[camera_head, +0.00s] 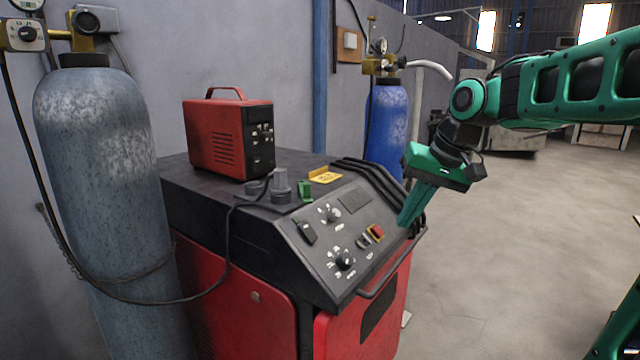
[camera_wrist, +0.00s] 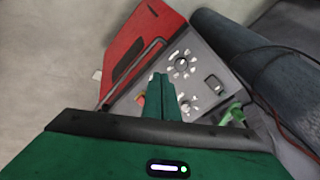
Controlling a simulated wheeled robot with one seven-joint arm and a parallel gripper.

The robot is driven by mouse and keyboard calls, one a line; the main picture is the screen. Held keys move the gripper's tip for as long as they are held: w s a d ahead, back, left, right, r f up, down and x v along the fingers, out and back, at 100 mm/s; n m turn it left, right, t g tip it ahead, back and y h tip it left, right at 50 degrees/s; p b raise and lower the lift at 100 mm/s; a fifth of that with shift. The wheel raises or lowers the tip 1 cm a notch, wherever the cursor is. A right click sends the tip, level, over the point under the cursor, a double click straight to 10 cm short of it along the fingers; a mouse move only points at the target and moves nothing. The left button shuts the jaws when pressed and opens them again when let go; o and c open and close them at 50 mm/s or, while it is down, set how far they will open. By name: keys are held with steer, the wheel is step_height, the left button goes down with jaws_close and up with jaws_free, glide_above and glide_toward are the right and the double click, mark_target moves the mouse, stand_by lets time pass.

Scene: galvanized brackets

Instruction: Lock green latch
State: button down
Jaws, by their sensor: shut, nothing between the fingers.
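The small green latch (camera_head: 305,191) stands on the top rear edge of the machine's sloped control panel, in front of a yellow piece. A green piece that looks like the same latch shows right of my fingers in the wrist view (camera_wrist: 233,114). My green gripper (camera_head: 404,222) points down over the right end of the panel, to the right of the latch and apart from it. Its fingers (camera_wrist: 160,80) are shut together with nothing between them. I cannot tell from these views whether the latch is locked.
The control panel (camera_head: 318,264) carries knobs and a red switch (camera_head: 376,232). A red box (camera_head: 229,137) sits on the machine top. A grey gas cylinder (camera_head: 100,170) stands left, a blue one (camera_head: 387,125) behind. A black cable crosses the machine's left side. Open floor lies right.

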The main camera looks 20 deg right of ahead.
mark_target(305, 185)
steer(key=w+a+r+n+y, duration=0.1)
steer(key=w+a+r, duration=0.1)
steer(key=w+r, duration=0.2)
steer(key=w+a+r+n+t+y, duration=0.1)
steer(key=w+a+r+n, duration=0.1)
steer(key=w+r, duration=0.3)
step_height(305, 185, up, 3)
steer(key=shift+w+a+f+y, duration=0.1)
steer(key=shift+w+a+y, duration=0.25)
steer(key=shift+a, duration=0.5)
steer(key=w+a+f, duration=0.5)
steer(key=a+f, duration=0.3)
steer(key=shift+s, duration=0.1)
